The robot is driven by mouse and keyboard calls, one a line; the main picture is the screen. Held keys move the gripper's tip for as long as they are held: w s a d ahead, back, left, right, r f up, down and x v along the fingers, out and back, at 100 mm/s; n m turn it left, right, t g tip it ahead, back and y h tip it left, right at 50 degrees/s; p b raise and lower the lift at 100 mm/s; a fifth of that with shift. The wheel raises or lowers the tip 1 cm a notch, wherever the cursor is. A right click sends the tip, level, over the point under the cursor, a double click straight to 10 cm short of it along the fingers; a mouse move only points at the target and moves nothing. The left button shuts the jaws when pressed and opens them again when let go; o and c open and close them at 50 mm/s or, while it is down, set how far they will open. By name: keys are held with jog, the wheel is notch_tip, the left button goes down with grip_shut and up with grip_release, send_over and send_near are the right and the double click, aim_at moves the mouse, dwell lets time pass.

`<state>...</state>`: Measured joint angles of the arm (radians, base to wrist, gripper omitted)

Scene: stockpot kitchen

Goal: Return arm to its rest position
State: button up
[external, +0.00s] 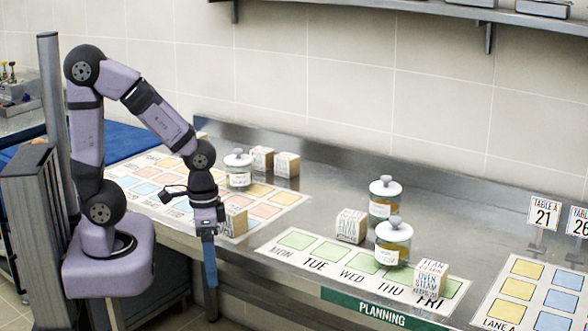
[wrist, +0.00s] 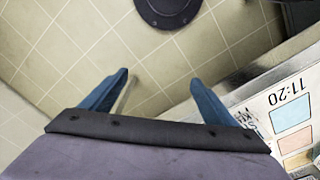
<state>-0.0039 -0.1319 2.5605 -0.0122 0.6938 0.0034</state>
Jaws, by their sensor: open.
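My gripper (external: 210,277) hangs pointing down in front of the counter's front edge, beside my base. In the wrist view its two blue fingers (wrist: 160,88) are spread apart with nothing between them, over the tiled floor (wrist: 100,40). My arm is bent at the elbow, with the upper link raised and the forearm sloping down to the right. A dark round part shows at the top of the wrist view.
The steel counter (external: 320,190) holds a coloured time chart (external: 140,185), a green weekday chart (external: 280,258), lidded jars (external: 393,240) and several lettered wooden blocks (external: 350,226). A lane chart (external: 510,312) and number signs (external: 543,212) are at right. A shelf (external: 450,12) runs above.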

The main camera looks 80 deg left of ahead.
notch_tip(320, 180, up, 23)
jog(key=p, duration=2.4)
jog(key=shift+s+r, duration=0.15)
jog(key=shift+s, duration=0.15)
jog(key=shift+o, duration=0.4)
